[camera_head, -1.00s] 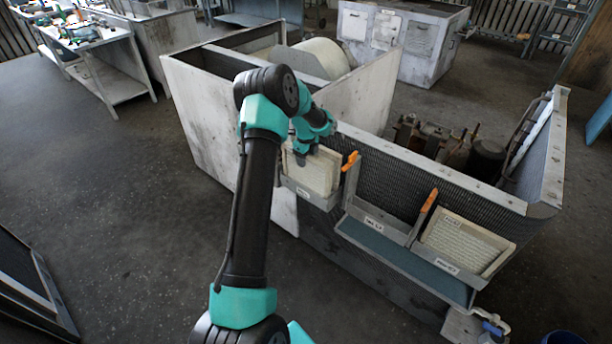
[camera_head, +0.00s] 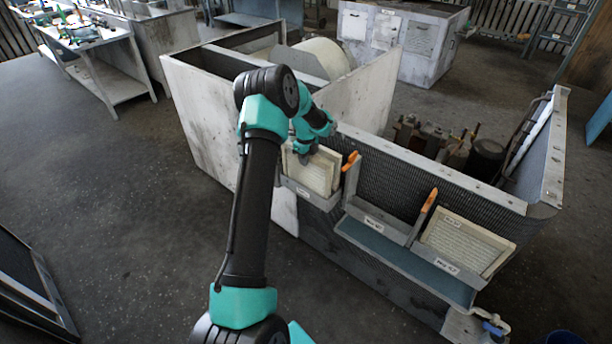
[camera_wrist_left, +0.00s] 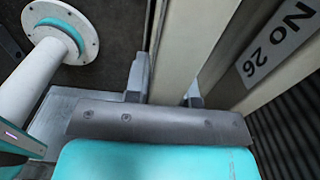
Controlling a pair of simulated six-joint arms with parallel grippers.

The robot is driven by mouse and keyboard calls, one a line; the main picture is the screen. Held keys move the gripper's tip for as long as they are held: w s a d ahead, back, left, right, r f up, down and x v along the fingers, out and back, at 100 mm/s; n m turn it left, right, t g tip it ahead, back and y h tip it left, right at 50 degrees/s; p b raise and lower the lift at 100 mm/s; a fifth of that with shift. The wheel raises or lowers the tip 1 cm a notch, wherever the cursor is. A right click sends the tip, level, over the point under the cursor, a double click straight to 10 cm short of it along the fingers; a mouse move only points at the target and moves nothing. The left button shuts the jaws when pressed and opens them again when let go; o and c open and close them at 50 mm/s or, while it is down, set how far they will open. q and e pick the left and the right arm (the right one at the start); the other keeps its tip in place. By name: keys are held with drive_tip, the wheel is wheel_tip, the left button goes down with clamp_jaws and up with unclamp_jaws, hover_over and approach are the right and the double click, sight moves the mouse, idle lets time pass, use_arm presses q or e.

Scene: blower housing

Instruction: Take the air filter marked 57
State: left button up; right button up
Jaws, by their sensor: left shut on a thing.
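My left gripper (camera_head: 304,156) is at the top edge of a cream pleated air filter (camera_head: 306,173) in the left slot of the housing. In the left wrist view the fingers (camera_wrist_left: 168,92) are shut on a cream filter frame (camera_wrist_left: 190,45). The held filter's number is hidden. Just right of it in that view is a pale panel with a label reading "No 26" (camera_wrist_left: 275,45). A second cream panel (camera_head: 329,163) shows close behind the held one. Another cream filter (camera_head: 463,243) leans in the right slot; its label is too small to read. My right gripper is not in view.
Orange-tipped levers (camera_head: 350,160) (camera_head: 429,200) stand beside the slots. White housing walls (camera_head: 212,115) rise behind and left of my arm. Open floor lies at the left.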

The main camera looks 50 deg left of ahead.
use_arm(q)
clamp_jaws()
wheel_tip(320, 180, up, 10)
idle(0.6)
idle(0.4)
